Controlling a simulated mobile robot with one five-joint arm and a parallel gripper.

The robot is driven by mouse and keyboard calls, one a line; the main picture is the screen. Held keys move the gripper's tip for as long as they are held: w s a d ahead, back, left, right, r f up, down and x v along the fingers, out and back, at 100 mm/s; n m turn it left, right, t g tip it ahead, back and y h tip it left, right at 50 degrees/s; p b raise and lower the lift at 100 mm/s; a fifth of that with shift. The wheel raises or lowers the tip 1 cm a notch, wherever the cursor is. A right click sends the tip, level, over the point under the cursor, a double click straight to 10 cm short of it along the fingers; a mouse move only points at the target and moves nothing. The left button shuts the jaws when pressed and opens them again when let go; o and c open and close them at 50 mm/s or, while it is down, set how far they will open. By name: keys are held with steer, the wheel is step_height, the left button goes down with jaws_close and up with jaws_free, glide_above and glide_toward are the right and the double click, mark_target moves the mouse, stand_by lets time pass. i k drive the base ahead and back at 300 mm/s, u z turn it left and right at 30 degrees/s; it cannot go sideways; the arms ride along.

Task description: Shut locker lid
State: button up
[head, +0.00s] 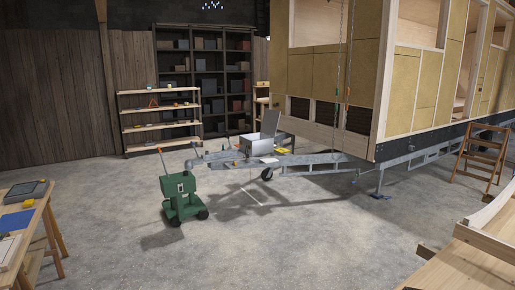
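The locker (257,147) is a light metal box on the trailer's drawbar, near the middle of the head view. Its grey lid (270,122) stands raised, tilted a little to the right. The inside of the locker is too small to make out. My gripper is not in view.
A green wheeled machine (183,197) stands on the floor in front of the drawbar (310,159). A workbench (28,225) is at the left edge and timber (475,250) at the lower right. A wooden stepladder (482,155) stands right.

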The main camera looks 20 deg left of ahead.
mark_target(269, 121)
steer(key=u, duration=1.15)
steer(key=i, duration=4.15)
steer(key=z, duration=1.2)
steer(key=i, duration=4.6)
